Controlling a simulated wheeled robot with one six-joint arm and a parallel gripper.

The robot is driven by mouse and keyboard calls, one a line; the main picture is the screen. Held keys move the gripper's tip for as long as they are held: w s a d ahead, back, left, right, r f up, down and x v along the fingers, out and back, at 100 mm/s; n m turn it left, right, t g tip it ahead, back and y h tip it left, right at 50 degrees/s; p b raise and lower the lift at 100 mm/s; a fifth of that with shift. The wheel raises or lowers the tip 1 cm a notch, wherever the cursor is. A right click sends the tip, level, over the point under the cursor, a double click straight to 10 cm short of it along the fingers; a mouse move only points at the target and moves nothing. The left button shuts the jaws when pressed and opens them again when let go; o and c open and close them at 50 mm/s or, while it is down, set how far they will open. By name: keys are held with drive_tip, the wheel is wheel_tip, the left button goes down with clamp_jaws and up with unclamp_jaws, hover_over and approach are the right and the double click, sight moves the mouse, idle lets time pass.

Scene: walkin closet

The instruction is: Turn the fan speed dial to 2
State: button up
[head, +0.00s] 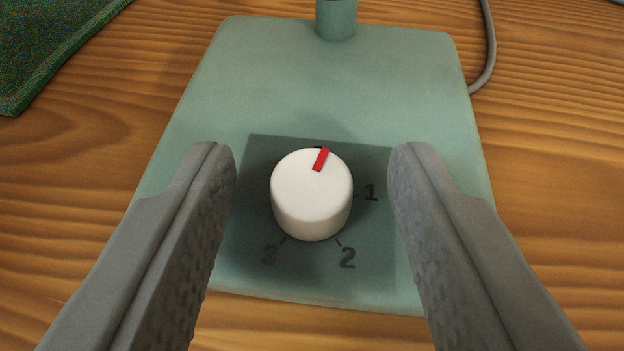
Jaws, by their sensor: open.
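The white round dial (311,197) stands on a dark square panel (262,153) on the green fan base (325,85). Its red mark (321,159) points to the top, slightly right, by a partly hidden mark at the panel's top. The 1 (371,192) is at the dial's right, the 2 (347,258) at lower right, the 3 (268,255) at lower left. My gripper (312,165) is open, with one grey finger on each side of the dial. Gaps show between both fingers and the dial.
The base rests on a wooden surface (545,170). A fan post (337,18) rises at the base's far edge. A grey cable (490,50) runs along the right. A dark green cloth (50,40) lies at the upper left.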

clamp_jaws()
drive_tip(key=shift+a+h, duration=0.1)
drive_tip(key=shift+h, duration=0.2)
drive_tip(key=m+h, duration=0.2)
drive_tip(key=shift+a+m+h, duration=0.25)
drive_tip(key=shift+m+h, duration=0.15)
drive_tip(key=m+h, duration=0.1)
drive_tip(key=m+g+h, duration=0.1)
drive_tip(key=m+h, duration=0.1)
drive_tip(key=m+g+h, duration=0.1)
drive_tip(key=shift+w+a+m+h, duration=0.2)
drive_tip(key=shift+a+m+h, duration=0.1)
drive_tip(key=shift+h, duration=0.1)
drive_tip(key=m+g+h, duration=0.1)
drive_tip(key=m+g, duration=0.1)
drive_tip(key=m+g+h, duration=0.3)
drive_tip(key=m+h, duration=0.1)
drive_tip(key=shift+w+a+g, duration=0.25)
drive_tip(key=shift+w+g, duration=0.05)
drive_tip(key=shift+g, duration=0.1)
drive_tip(key=shift+m, duration=0.3)
